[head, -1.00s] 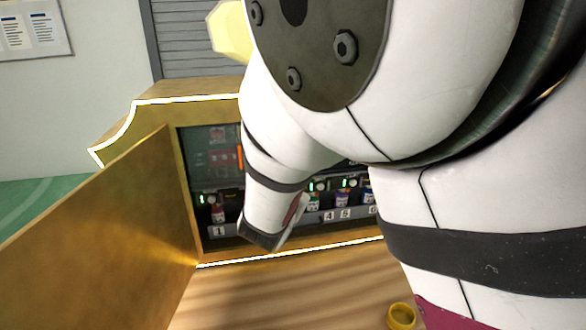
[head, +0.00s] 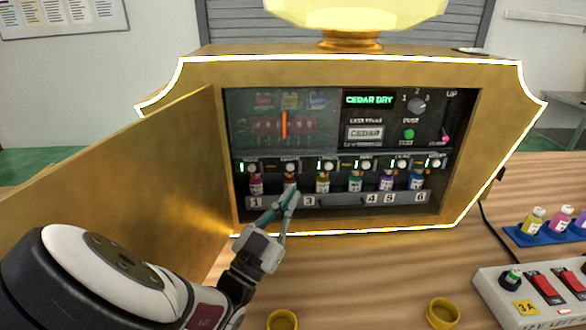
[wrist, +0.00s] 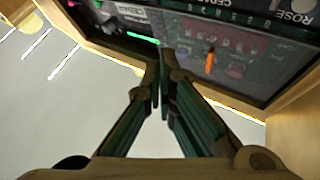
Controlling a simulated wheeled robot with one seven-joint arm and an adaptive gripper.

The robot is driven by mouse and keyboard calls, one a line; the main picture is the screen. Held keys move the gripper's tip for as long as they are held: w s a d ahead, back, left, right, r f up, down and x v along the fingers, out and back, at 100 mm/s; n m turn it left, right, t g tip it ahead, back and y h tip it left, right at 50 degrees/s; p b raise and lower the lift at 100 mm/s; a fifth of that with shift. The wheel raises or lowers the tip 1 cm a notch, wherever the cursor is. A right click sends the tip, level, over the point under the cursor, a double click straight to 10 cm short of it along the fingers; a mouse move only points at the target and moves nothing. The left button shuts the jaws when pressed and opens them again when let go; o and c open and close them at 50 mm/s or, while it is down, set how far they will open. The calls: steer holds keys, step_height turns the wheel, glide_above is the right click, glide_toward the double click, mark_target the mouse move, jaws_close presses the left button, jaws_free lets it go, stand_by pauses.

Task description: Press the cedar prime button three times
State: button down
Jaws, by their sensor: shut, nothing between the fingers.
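The gold vending cabinet (head: 330,72) is open. Its display (head: 369,100) reads CEDAR DRY in green. A row of small round pale buttons, such as this second one (head: 290,167), runs above the bottles; most labels are too small to read in the head view. In the wrist view, a ROSE label (wrist: 297,14) and part of a CEDAR label (wrist: 217,3) show at the top. My gripper (head: 292,193) is shut and empty, its tips in front of the second bottle (head: 289,182), just below the second button. I cannot tell whether it touches anything. The wrist view shows the closed fingertips (wrist: 161,55) near the panel.
The open cabinet door (head: 140,175) stands to the left of my gripper. Two yellow caps (head: 442,312) lie on the wooden table in front. A blue tray (head: 528,239) with small bottles and a grey switch box (head: 528,295) are at the right.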

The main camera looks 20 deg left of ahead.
mark_target(290, 167)
steer(key=w+a+b, duration=0.2)
steer(key=w+b, duration=0.1)
steer(key=w, duration=0.5)
steer(key=shift+w+a+b, duration=0.25)
steer(key=shift+a+b, duration=0.05)
steer(key=shift+a, duration=0.05)
stand_by(1.5)
steer(key=shift+w+a, duration=0.1)
steer(key=shift+w, duration=0.3)
steer(key=shift+w+a+b, duration=0.15)
steer(key=shift+w+b, duration=0.25)
steer(key=shift+w, duration=0.05)
stand_by(0.7)
steer(key=shift+s, duration=0.1)
steer(key=shift+s+d+p, duration=0.3)
steer(key=shift+s+p, duration=0.05)
steer(key=shift+s, duration=0.4)
